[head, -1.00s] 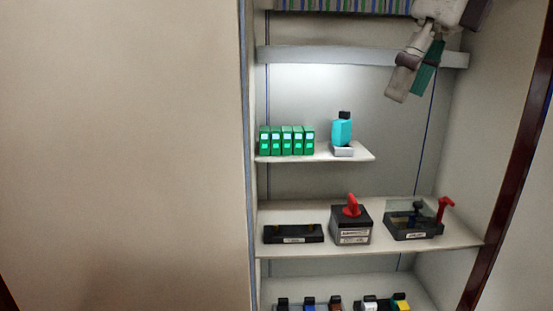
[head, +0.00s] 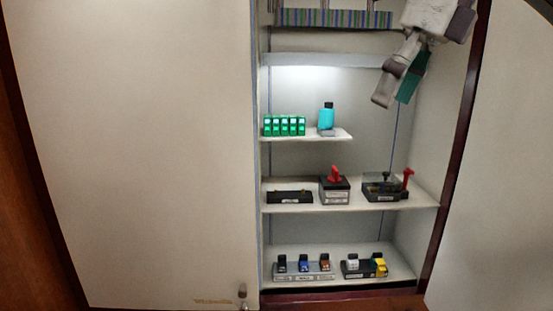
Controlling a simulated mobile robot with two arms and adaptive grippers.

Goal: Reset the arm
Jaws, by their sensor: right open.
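My right gripper (head: 396,99) hangs open and empty at the top right, in front of the cabinet's upper right part, clear of the shelves. My left gripper is out of the frame. On the middle shelf stand a black box with a red rotary handle (head: 335,188), a flat black block (head: 290,197) and a black base with a clear cover and a red lever (head: 385,188). On the small upper shelf stand a row of green breakers (head: 284,126) and a teal device with a black top (head: 327,119).
The bottom shelf holds black, blue and brown switches (head: 304,267) and a white and yellow pair (head: 364,265). A striped strip (head: 333,18) crosses the top. A large beige panel (head: 130,150) fills the left; the right side wall bounds the cabinet.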

